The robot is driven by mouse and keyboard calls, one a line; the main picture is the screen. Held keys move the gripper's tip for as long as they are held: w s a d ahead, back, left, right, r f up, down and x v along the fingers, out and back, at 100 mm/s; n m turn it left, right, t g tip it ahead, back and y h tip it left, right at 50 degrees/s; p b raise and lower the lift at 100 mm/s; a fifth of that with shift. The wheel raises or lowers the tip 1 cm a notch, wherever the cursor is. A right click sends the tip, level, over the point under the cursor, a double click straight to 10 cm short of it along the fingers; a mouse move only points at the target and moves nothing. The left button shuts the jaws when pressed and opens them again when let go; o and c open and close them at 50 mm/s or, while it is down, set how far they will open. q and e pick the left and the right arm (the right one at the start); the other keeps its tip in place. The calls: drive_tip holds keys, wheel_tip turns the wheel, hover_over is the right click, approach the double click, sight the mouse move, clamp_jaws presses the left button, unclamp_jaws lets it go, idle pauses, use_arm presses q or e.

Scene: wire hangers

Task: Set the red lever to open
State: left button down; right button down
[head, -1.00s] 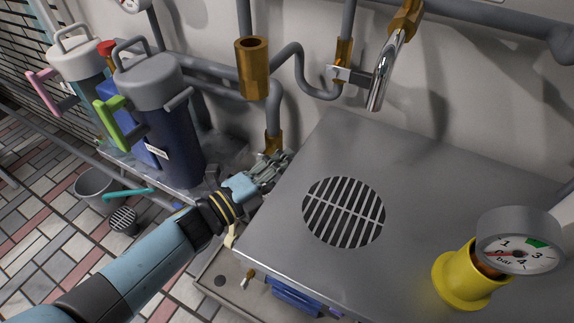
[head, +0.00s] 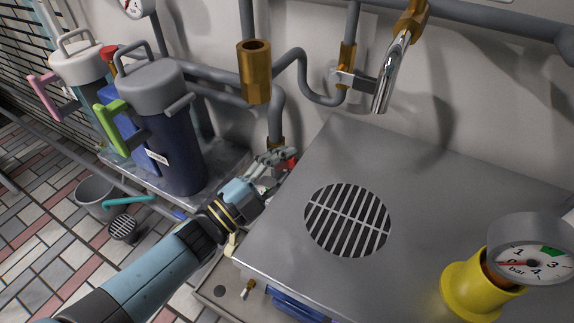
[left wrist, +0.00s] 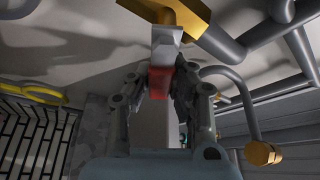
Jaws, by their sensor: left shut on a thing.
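The red lever (head: 292,163) shows as a small red patch at my left gripper's fingers in the head view, low on the wall pipe by the steel box. In the left wrist view its red handle (left wrist: 160,82) lies between the two fingers, with a light grey part joining it to a brass fitting (left wrist: 178,15). My left gripper (head: 275,166) is shut on the red lever. The fingers hide part of the handle, and I cannot read any open mark. My right gripper is not in view.
A steel box (head: 430,180) with a round grille stands close to the right of my left gripper. A yellow-based pressure gauge (head: 530,262) is at lower right. Grey pipes (head: 300,75) run along the wall.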

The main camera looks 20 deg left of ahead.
use_arm(q)
drive_tip(key=shift+w+a+r+n, duration=0.1)
drive_tip(key=shift+a+r+n, duration=0.1)
drive_tip(key=shift+n, duration=0.1)
drive_tip(key=c, duration=1.2)
unclamp_jaws()
drive_tip(key=shift+o, duration=0.2)
drive_tip(key=shift+f, duration=0.1)
drive_tip(key=v, duration=1.2)
drive_tip(key=shift+d+f, duration=0.1)
